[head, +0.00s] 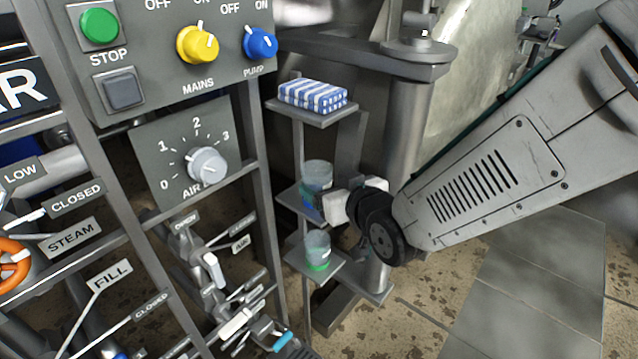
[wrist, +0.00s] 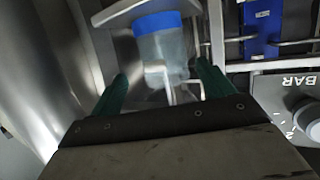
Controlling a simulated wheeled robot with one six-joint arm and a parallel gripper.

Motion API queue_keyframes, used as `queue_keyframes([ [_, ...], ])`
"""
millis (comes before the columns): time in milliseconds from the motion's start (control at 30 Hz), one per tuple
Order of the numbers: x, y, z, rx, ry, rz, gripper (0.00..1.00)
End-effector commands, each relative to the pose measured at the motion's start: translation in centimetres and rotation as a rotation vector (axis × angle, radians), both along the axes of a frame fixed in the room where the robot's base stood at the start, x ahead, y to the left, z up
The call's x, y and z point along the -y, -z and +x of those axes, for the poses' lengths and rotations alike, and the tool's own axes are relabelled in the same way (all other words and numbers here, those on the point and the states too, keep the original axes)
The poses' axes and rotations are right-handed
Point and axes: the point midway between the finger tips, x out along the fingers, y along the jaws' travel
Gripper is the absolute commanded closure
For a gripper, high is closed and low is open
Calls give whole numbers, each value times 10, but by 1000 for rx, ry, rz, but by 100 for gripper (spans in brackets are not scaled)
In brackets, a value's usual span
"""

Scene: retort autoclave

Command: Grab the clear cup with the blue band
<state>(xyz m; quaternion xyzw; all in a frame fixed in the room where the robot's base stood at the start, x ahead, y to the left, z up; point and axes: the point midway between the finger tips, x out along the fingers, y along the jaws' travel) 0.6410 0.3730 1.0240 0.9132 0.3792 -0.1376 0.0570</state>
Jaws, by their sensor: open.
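The clear cup with the blue band (head: 317,174) stands on a small middle shelf of a grey stand. In the wrist view the cup (wrist: 162,48) appears upside down, with its blue band at the top. My gripper (wrist: 163,70) is open, its two green fingers spread on either side of the picture's middle. The cup shows between and beyond the fingertips, with a visible gap on both sides; I cannot tell how deep it sits between them. In the head view my wrist is just right of the cup, and the fingers are not clearly visible.
A clear cup with a green band (head: 317,246) stands on the shelf below. A blue-and-white striped cloth (head: 312,94) lies on the shelf above. A control panel (head: 160,60) with knobs and levers stands close on the left, and a grey post (head: 400,140) behind.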

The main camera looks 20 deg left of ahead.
Motion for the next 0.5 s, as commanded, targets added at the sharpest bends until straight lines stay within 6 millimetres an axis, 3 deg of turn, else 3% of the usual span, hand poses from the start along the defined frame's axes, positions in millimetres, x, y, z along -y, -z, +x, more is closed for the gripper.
queue_keyframes([
  [500,-50,14,41,0,1,-1,19],
])
